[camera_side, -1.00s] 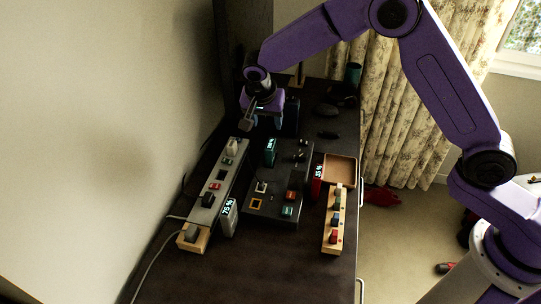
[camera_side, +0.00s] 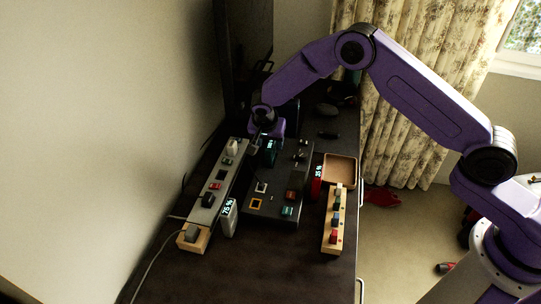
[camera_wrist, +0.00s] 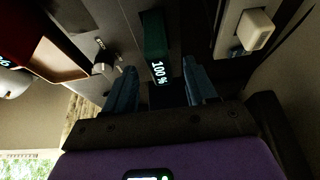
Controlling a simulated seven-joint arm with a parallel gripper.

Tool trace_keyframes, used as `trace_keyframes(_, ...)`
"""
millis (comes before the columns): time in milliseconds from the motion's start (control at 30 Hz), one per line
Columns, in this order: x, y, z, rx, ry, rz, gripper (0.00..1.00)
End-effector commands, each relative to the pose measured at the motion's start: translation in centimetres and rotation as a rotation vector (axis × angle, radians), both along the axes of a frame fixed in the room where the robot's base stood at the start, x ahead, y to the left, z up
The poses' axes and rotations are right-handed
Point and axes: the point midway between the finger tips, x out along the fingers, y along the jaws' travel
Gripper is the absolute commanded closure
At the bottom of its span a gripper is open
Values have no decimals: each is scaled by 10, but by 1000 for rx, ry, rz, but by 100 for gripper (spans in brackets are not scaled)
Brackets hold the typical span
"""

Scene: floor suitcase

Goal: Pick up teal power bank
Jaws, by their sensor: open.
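The teal power bank (camera_side: 270,153) stands upright at the far end of the dark control panel in the side view, with a lit percentage display. In the wrist view the teal power bank (camera_wrist: 155,45) shows "100 %" and lies between and just ahead of my fingertips. My gripper (camera_wrist: 171,78) is open, with one blue finger on each side of the power bank's line, and nothing is held. In the side view my gripper (camera_side: 266,138) is low beside the far end of the panel, close to the power bank; contact cannot be told.
A grey power bank (camera_side: 229,217) reading 75 % stands by the left power strip (camera_side: 204,215). A red power bank (camera_side: 316,182) stands near an empty wooden tray (camera_side: 340,170). A wooden switch strip (camera_side: 332,239) lies at right. The near tabletop (camera_side: 270,270) is clear.

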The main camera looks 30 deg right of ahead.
Motion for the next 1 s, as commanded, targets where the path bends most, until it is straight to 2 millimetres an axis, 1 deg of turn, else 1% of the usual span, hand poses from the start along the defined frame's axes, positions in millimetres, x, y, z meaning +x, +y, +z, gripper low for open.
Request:
trace_keyframes(300,9,-10,-38,-1,3,-1,44)
trace_keyframes(400,11,-12,-45,0,1,0,44)
trace_keyframes(700,12,-12,-48,-1,1,0,44)
trace_keyframes(767,12,-13,-48,-1,1,0,63)
trace_keyframes(800,12,-13,-48,-1,1,0,76)
trace_keyframes(867,12,-12,-48,-1,1,0,96)
trace_keyframes(900,12,-12,-48,-1,1,0,100)
trace_keyframes(1000,13,-12,-47,0,0,0,100)
